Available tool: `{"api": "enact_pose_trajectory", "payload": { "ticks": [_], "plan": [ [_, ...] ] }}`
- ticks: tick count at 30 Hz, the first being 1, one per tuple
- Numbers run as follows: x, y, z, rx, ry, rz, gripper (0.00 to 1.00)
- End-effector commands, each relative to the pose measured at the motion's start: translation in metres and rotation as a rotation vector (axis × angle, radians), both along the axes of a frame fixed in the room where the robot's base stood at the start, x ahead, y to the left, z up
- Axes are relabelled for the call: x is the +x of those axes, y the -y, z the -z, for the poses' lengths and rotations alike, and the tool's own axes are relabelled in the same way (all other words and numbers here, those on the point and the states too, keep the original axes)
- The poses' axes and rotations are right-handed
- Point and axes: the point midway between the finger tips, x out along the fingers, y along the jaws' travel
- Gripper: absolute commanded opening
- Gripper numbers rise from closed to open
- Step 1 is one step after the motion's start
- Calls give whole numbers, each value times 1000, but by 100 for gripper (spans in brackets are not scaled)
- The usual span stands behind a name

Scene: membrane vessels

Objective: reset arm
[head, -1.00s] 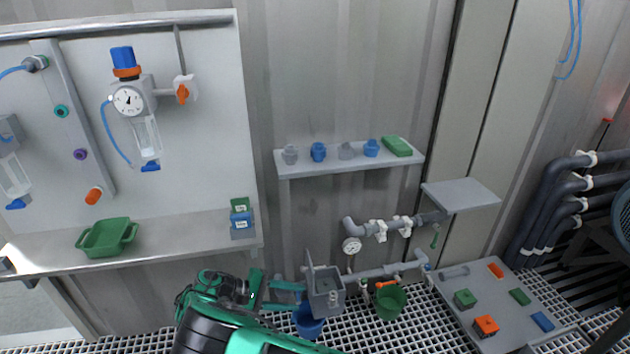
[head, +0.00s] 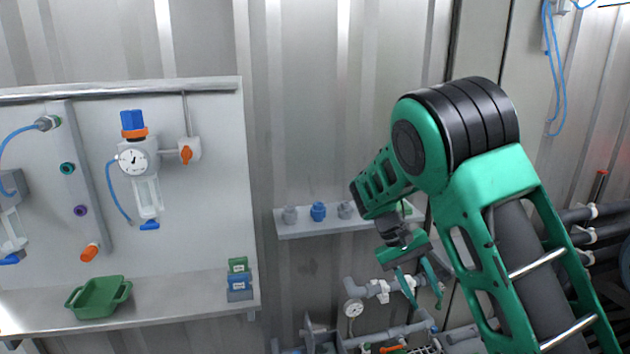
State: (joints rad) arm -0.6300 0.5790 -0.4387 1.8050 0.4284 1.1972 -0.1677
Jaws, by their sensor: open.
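My gripper (head: 423,296) hangs from my raised green and black arm, right of the picture's middle in the head view. Its two green fingers point down and are spread apart, with nothing seen between them. In the picture it lies in front of the grey pipes (head: 372,290) below the small wall shelf.
A small shelf (head: 300,234) holds grey and blue fittings, including a blue one (head: 318,211). At left, a panel carries a gauge unit (head: 133,160). Below it, a ledge holds a green tray (head: 99,297) and green and blue boxes (head: 239,283). The wall between panel and shelf is clear.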

Motion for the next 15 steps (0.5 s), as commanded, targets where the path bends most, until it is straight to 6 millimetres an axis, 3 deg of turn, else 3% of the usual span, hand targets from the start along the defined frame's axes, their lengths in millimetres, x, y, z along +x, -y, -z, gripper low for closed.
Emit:
{"api": "enact_pose_trajectory", "payload": {
  "ticks": [1,6,15],
  "plan": [
    [-10,17,-12,28,13,35,40],
    [-47,62,-41,109,51,131,40],
    [-128,119,-80,233,145,280,40]
  ]
}}
